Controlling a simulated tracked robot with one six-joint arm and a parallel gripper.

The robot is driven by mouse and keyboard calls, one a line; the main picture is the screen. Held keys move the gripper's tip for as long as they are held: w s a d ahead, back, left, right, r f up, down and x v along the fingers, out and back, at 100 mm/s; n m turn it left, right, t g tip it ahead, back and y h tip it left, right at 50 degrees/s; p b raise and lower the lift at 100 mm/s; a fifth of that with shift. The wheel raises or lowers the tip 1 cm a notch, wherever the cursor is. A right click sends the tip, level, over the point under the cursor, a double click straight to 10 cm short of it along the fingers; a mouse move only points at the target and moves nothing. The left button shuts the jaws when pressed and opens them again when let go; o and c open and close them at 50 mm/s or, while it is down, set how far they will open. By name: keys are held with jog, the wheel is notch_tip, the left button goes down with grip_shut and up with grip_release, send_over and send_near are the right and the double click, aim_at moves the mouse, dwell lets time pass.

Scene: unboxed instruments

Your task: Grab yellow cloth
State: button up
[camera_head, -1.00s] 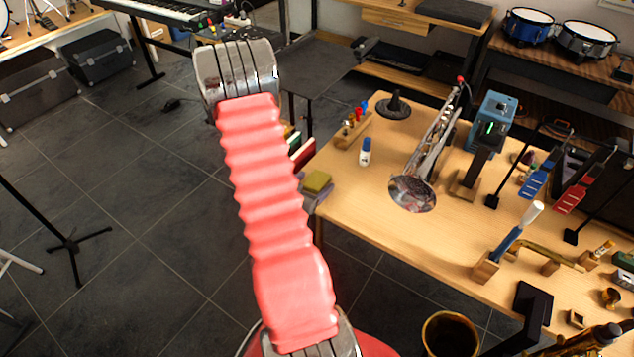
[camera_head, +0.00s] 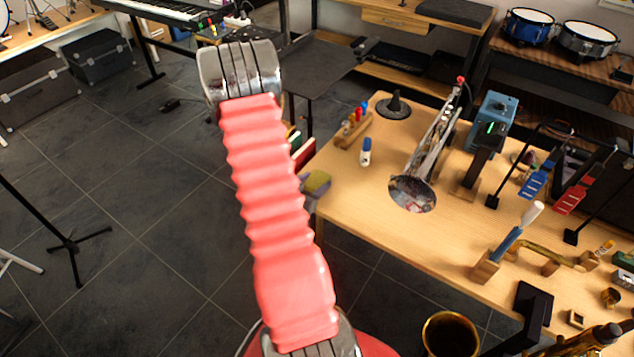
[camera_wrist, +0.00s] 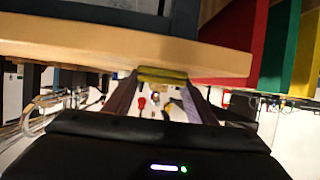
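The yellow cloth (camera_head: 320,184) lies at the left corner of the workbench, just right of my red arm sleeve. In the wrist view the yellow cloth (camera_wrist: 162,75) is a small folded strip at the table edge. My gripper (camera_wrist: 160,95) shows there as a dark body with a lit indicator.
Red, green and yellow upright books (camera_wrist: 265,45) stand close beside the cloth. The wooden workbench (camera_head: 350,215) also carries a glue bottle (camera_head: 366,151), a trumpet (camera_head: 430,150) and a blue device (camera_head: 492,115). The dark floor at left is open, with a stand.

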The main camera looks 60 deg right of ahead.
aim_at(314, 183)
jog(key=c, duration=0.4)
jog(key=shift+r, duration=0.1)
jog(key=shift+c, duration=0.2)
notch_tip(314, 183, up, 10)
dwell(0.6)
dwell(0.5)
